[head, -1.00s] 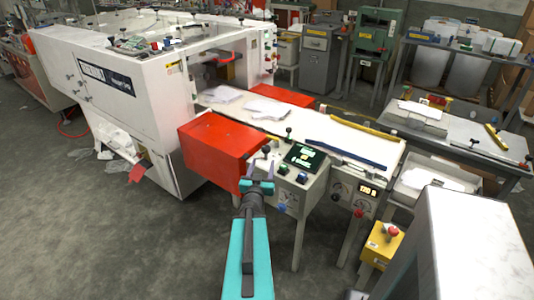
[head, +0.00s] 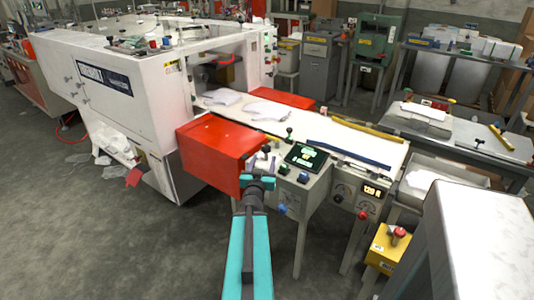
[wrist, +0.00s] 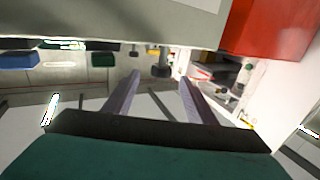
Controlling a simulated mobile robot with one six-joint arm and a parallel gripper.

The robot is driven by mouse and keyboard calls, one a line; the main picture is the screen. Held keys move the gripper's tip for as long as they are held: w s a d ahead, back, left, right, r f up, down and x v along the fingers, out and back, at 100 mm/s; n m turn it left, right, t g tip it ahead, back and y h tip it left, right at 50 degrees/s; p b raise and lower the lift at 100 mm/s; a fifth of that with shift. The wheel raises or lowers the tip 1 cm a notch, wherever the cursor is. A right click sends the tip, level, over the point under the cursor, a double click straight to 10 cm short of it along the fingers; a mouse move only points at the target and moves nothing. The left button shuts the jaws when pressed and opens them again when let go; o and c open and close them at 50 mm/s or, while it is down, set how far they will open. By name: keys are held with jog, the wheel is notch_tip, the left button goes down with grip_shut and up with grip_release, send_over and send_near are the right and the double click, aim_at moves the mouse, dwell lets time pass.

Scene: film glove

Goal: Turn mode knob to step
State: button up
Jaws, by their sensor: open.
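The control box (head: 312,199) stands at the near end of the white conveyor table. On its sloped panel are a green knob (head: 284,169), a blue knob (head: 303,178) and a lit dark display (head: 306,157). My gripper (head: 262,160) is open and empty at the box's left edge and covers part of it. In the wrist view, a black knob (wrist: 161,70) shows between the open fingertips (wrist: 158,83), with a green knob (wrist: 103,60) and a blue knob (wrist: 18,60) to its left. I cannot tell whether the fingers touch the black knob. No mode labels are readable.
A red guard box (head: 213,148) stands just left of my gripper. A blue bar (head: 348,154) lies on the white table. A yellow box with a red button (head: 385,248) and a pale cabinet (head: 465,245) stand to the right. Floor at lower left is clear.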

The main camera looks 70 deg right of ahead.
aim_at(266, 152)
jog(key=shift+w+d+f+b, duration=0.1)
jog(key=shift+d+b, duration=0.25)
jog(key=shift+b, duration=0.7)
jog(key=shift+w+d, duration=0.1)
jog(key=shift+d, duration=0.5)
jog(key=shift+x, duration=3.2)
